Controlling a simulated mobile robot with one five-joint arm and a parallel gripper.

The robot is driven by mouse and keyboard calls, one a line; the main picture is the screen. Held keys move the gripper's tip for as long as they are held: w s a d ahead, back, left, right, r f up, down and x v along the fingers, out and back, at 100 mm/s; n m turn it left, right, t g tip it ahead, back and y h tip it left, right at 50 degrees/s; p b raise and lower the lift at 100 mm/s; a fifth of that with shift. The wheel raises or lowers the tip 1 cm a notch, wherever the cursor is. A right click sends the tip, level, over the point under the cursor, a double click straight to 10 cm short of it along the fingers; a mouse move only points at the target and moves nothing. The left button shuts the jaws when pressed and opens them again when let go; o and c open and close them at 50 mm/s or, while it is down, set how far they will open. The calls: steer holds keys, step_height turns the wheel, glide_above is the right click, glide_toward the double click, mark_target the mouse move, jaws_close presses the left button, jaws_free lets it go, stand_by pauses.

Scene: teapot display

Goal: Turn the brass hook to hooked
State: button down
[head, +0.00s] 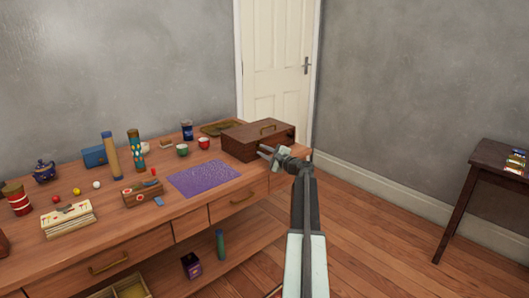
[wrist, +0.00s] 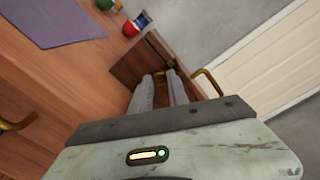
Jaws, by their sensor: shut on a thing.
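A brown wooden case (head: 240,142) stands at the right end of the long table, its lid down. It has a brass handle on top, which also shows in the wrist view (wrist: 208,80). The small brass hook (wrist: 171,64) shows at the case's front, at my fingertips. My gripper (head: 265,153) reaches the front of the case; in the wrist view its two fingers (wrist: 167,76) are close together, shut on the hook. The fingers hide part of the hook, and I cannot tell which way it is turned. In the head view the hook is hidden.
The wooden table (head: 210,194) has drawers with brass pulls. The floor on the right is clear up to a dark side table (head: 490,165).

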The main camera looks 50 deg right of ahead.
steer(key=shift+n, duration=0.4)
steer(key=c, duration=1.3)
jaws_free()
steer(key=s, duration=0.7)
steer(key=shift+s+a, duration=0.3)
steer(key=shift+s, duration=0.1)
